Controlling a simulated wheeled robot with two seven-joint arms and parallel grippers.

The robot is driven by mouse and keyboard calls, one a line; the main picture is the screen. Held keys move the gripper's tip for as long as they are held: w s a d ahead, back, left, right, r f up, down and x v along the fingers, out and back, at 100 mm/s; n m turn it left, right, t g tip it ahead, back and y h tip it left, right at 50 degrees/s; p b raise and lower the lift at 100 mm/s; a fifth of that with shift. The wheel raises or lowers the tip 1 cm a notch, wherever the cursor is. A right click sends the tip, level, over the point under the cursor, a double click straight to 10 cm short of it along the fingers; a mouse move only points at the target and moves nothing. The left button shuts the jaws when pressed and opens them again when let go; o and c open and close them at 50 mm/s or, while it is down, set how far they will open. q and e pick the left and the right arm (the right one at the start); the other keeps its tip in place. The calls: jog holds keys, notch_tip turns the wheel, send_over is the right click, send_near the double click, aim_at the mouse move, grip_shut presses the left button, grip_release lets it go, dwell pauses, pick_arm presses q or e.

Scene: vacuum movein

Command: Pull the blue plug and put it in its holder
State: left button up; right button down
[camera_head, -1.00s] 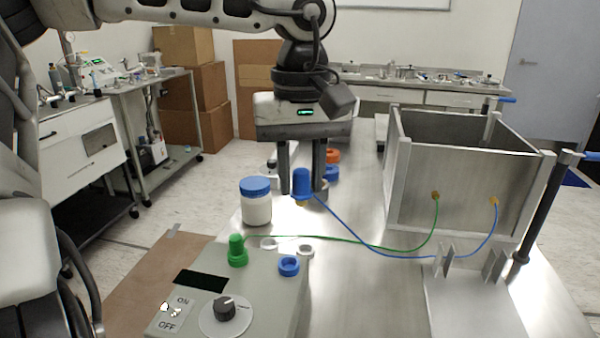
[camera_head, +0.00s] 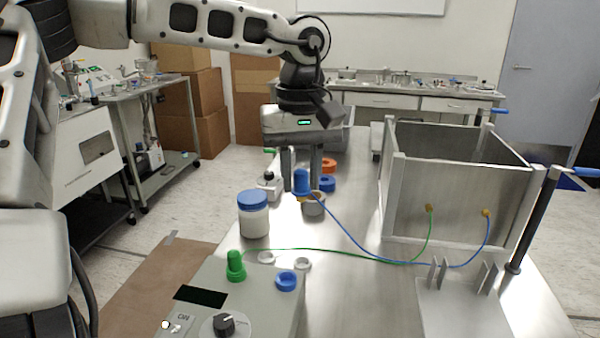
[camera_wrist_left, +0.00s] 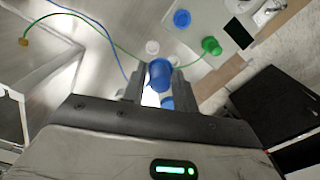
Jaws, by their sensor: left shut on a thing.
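My left gripper (camera_head: 302,178) is shut on the blue plug (camera_head: 301,183), held upright between its fingers. In the left wrist view the blue plug (camera_wrist_left: 159,76) is between the two fingertips. A blue cable runs from it to the metal tank (camera_head: 452,195). The blue ring socket (camera_head: 286,281) on the grey control box (camera_head: 250,312) is empty. The green plug (camera_head: 235,266) stands in its socket beside it. A small grey round piece (camera_head: 313,204) is just below the held plug; whether they touch is unclear. I cannot tell which piece is the plug's holder. My right gripper is not in view.
A blue-lidded jar (camera_head: 254,214) stands left of the gripper. Orange (camera_head: 328,165) and blue (camera_head: 327,184) rings lie behind it. The green cable crosses the steel table (camera_head: 350,290). Metal brackets (camera_head: 438,272) stand in front of the tank.

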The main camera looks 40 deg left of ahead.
pick_arm(q)
jog(key=shift+w+a+r, duration=0.1)
jog(key=shift+w+a, duration=0.2)
jog(key=shift+w, duration=0.15)
jog(key=w+a+p, duration=0.2)
jog(key=shift+w, duration=0.35)
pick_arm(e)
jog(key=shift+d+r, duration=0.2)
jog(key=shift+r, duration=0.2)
pick_arm(q)
jog(key=shift+f, duration=0.2)
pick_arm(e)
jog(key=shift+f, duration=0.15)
